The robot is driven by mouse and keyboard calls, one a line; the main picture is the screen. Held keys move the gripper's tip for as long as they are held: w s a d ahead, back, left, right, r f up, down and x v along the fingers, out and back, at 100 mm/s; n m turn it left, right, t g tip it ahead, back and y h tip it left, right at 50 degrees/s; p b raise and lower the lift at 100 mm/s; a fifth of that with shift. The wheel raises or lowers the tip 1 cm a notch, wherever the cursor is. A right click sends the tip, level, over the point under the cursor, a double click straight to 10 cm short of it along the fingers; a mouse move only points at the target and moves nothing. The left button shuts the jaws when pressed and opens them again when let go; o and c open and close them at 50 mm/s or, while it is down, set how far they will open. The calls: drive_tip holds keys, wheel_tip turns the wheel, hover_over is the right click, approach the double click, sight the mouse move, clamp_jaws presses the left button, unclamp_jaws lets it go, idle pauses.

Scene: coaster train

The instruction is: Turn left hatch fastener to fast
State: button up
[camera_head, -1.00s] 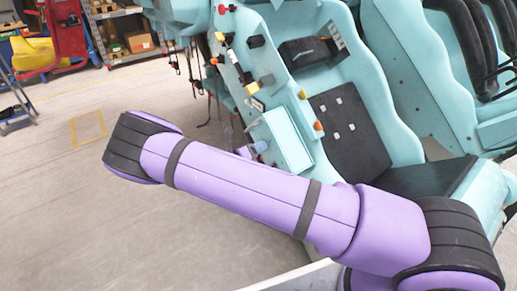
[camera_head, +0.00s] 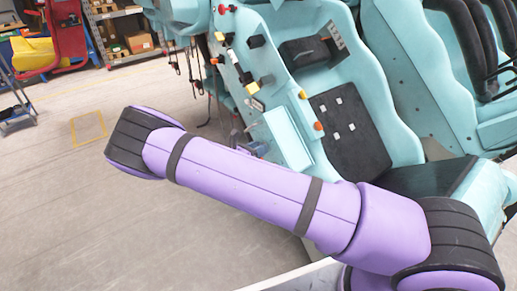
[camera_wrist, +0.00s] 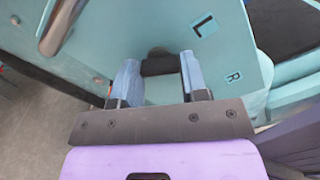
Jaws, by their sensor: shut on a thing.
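In the wrist view, my gripper (camera_wrist: 161,70) has two blue fingers, one on each side of a dark, blocky fastener (camera_wrist: 160,64) on a teal panel (camera_wrist: 105,38). The fingers are shut on this fastener, and its ends near the fingers are partly hidden. In the head view, my gripper (camera_head: 257,149) shows only as a small bluish part beside the teal car's side, mostly hidden behind my purple arm.
A metal bar handle (camera_wrist: 62,22) stands out at the upper left of the wrist view. The teal car side (camera_head: 285,138) carries several coloured knobs and a black padded seat (camera_head: 350,128). Open floor (camera_head: 60,210) lies to the left, with shelves (camera_head: 122,35) behind.

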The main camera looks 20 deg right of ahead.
drive_tip(key=m, duration=1.1)
drive_tip(key=shift+m, duration=0.5)
drive_tip(key=o, duration=0.9)
drive_tip(key=shift+a, duration=0.15)
drive_tip(key=v, duration=1)
drive_tip(key=shift+s+a, duration=0.15)
drive_tip(key=shift+a, duration=0.15)
drive_tip(key=shift+r, duration=0.1)
